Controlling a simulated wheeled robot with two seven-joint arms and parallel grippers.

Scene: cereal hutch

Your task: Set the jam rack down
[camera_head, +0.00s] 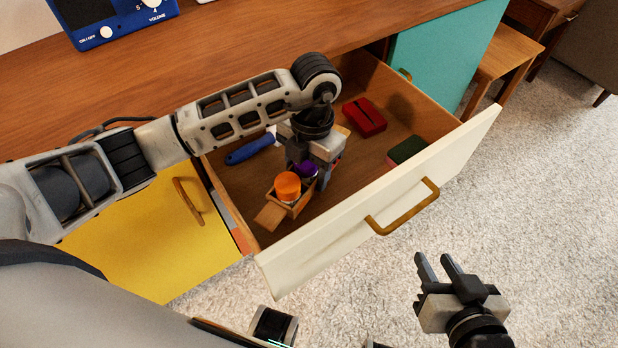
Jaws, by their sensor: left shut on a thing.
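The jam rack (270,216) is a small wooden rack inside the open drawer, near its left front corner. It holds a jar with an orange lid (288,185) and one with a purple lid (305,169). My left gripper (308,178) reaches down into the drawer and is shut on the rack at its right end, partly hiding it. I cannot tell whether the rack's underside touches the drawer floor. My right gripper (436,264) is open and empty, over the carpet in front of the drawer.
The drawer (385,222) also holds a blue-handled thing (250,149), a red block (364,117) and a green-topped thing (407,149). Its right part has bare floor. The wooden counter (240,40) lies behind, with a blue device (122,18). A yellow door (165,230) is at left.

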